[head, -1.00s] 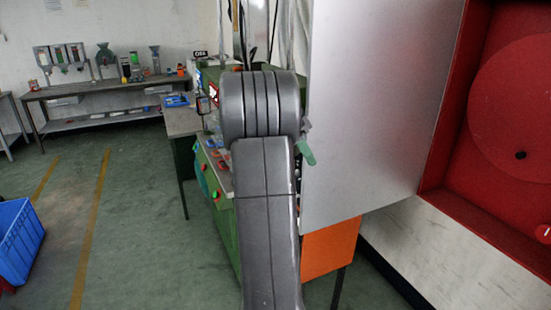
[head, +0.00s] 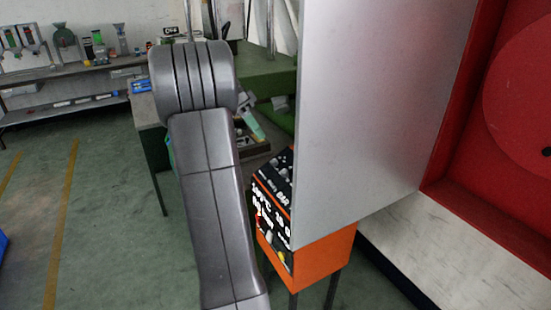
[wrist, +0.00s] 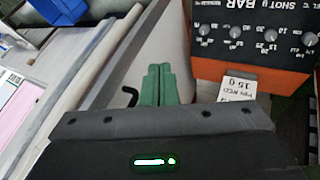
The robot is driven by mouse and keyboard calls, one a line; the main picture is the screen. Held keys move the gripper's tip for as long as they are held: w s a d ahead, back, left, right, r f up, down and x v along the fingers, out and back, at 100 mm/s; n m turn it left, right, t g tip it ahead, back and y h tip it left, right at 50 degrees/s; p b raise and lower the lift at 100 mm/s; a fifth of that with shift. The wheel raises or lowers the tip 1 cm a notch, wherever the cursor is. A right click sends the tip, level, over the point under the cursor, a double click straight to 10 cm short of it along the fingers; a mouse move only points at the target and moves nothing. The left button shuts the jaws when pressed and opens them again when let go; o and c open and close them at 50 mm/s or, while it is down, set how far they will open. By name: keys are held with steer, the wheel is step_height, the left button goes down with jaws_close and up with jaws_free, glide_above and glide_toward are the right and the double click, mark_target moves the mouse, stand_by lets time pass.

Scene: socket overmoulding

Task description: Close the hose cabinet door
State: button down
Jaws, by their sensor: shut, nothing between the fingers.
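The red hose cabinet (head: 450,160) is on the wall at the right of the head view. Its grey door (head: 375,110) stands open, sticking out from the cabinet into the room. A red reel (head: 525,100) shows inside the cabinet. My gripper (head: 256,128) is left of the door's free edge, apart from it in the picture, and partly behind my arm. In the wrist view its green fingers (wrist: 158,84) are together with nothing between them. I cannot make out the door in the wrist view.
An orange control box (head: 318,258) on legs stands below the door; it also shows in the wrist view (wrist: 250,72). A green machine (head: 265,75) is behind my arm. A workbench (head: 60,100) lines the back wall.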

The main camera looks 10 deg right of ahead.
steer(key=s+d+f+p, duration=0.2)
steer(key=s+d+f, duration=0.4)
steer(key=s+f, duration=0.1)
steer(key=shift+d+f, duration=0.25)
steer(key=shift+f, duration=0.15)
steer(key=shift+s, duration=0.1)
